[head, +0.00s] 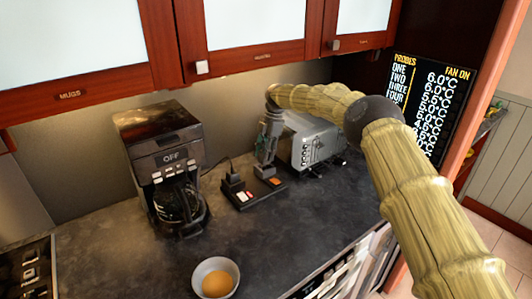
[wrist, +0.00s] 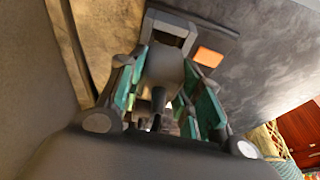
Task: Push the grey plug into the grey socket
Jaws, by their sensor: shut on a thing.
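My gripper (head: 265,169) points down over the right-hand part of a dark power strip (head: 254,196) on the counter. In the wrist view, my gripper (wrist: 160,88) has its teal-padded fingers closed on both sides of a dark grey plug (wrist: 162,68). The strip (wrist: 222,37) lies just beyond the plug, with an orange switch (wrist: 209,56) beside it. The orange switch also shows in the head view (head: 274,181). The grey socket face is hidden behind the plug and fingers. I cannot tell whether the plug touches the socket or sits in it.
A black plug (head: 232,182) stands at the strip's left end, by a white switch (head: 242,197). A coffee maker (head: 165,150) stands to the left, and a silver toaster (head: 312,142) close behind my gripper. A bowl (head: 201,285) is in front. Cabinets (head: 255,55) hang above.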

